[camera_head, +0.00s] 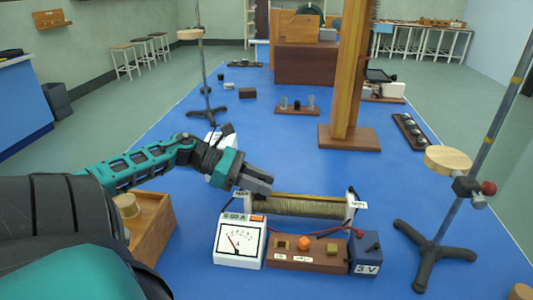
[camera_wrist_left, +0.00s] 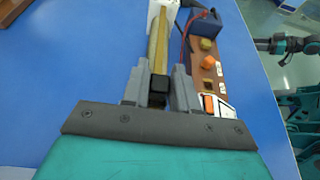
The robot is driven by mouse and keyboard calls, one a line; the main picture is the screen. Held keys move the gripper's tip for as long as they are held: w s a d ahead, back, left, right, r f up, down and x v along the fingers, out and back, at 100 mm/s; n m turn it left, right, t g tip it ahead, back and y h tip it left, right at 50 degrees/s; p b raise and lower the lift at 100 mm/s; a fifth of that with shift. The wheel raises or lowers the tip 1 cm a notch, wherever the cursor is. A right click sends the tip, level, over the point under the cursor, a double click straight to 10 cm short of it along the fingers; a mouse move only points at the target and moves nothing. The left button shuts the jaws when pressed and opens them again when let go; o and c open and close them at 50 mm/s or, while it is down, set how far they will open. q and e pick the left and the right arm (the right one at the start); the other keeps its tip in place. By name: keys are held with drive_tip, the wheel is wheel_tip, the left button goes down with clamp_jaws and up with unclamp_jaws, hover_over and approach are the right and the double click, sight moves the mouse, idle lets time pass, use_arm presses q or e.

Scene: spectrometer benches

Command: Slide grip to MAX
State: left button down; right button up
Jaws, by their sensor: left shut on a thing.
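The slide rheostat (camera_head: 300,207) lies across the blue bench, a wire-wound coil between two white end posts with a brass-coloured bar on top. A small tag is on its right post (camera_head: 359,204); I cannot read it. My left gripper (camera_head: 262,187) is at the rheostat's left end. In the left wrist view its fingers (camera_wrist_left: 165,92) are shut on the black grip (camera_wrist_left: 158,90) of the slider, in line with the bar. In the head view the fingers hide the grip. My right gripper (camera_wrist_left: 266,45) seems to show at the wrist view's right edge, too small to judge.
In front of the rheostat stand a white ammeter (camera_head: 240,241), a wooden board with knobs (camera_head: 308,258) and a blue 3 V box (camera_head: 365,254). A wooden post (camera_head: 350,70) rises behind, a tripod stand (camera_head: 430,250) right. A wooden box (camera_head: 155,225) is left.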

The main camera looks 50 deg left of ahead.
use_arm(q)
drive_tip(key=c, duration=1.3)
unclamp_jaws()
drive_tip(key=shift+a, duration=0.15)
drive_tip(key=shift+c, duration=0.2)
drive_tip(key=o, duration=0.3)
drive_tip(key=shift+s+a, duration=0.15)
drive_tip(key=shift+s, duration=0.05)
drive_tip(key=shift+o, duration=0.4)
drive_tip(key=v, duration=1.2)
drive_tip(key=shift+s+a+r+p, duration=0.2)
drive_tip(key=shift+s+p, duration=0.05)
drive_tip(key=shift+p, duration=0.2)
